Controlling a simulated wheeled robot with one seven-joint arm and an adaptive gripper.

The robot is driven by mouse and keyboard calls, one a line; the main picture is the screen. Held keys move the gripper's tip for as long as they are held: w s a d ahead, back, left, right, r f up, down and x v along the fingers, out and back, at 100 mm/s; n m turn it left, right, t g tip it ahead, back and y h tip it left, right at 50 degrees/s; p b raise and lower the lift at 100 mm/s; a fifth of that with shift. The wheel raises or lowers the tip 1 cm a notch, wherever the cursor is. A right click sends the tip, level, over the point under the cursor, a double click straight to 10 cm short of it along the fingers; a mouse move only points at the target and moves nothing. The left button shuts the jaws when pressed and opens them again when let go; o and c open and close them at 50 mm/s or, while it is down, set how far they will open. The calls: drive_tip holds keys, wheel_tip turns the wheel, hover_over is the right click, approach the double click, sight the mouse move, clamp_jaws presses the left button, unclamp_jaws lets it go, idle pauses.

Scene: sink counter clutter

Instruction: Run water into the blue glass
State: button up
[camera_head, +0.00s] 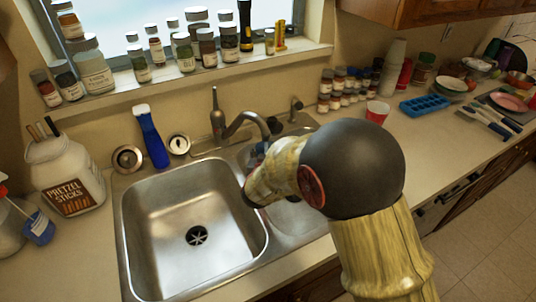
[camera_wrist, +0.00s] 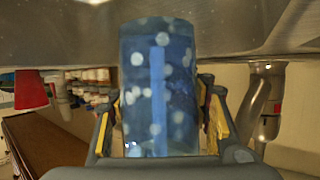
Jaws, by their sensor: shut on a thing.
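The blue glass (camera_wrist: 160,75), see-through with pale dots, fills the middle of the wrist view. My gripper (camera_wrist: 163,115) is shut on it, with yellow-padded fingers at its two sides. In the head view my arm hides most of the gripper and glass; only a small bluish patch shows by the faucet spout. The faucet (camera_head: 240,122) stands behind the sink, its spout reaching right toward my gripper. A metal faucet part (camera_wrist: 265,100) shows right of the glass in the wrist view. No running water can be made out.
The left sink basin (camera_head: 190,210) is empty; my arm covers much of the right one. A red cup (camera_head: 377,111) and small spice jars (camera_head: 340,88) stand right of the faucet. A blue brush (camera_head: 151,138) and a pretzel jar (camera_head: 65,175) are at left.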

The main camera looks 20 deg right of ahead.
drive_tip(key=shift+s, duration=0.1)
idle(0.3)
drive_tip(key=shift+s+a+p, duration=0.1)
drive_tip(key=shift+s+p, duration=0.5)
drive_tip(key=shift+s, duration=2.5)
drive_tip(key=s+r+p, duration=0.2)
drive_tip(key=r+p, duration=0.1)
drive_tip(key=s+r+p, duration=0.1)
drive_tip(key=r, duration=0.1)
drive_tip(key=shift+p, duration=0.35)
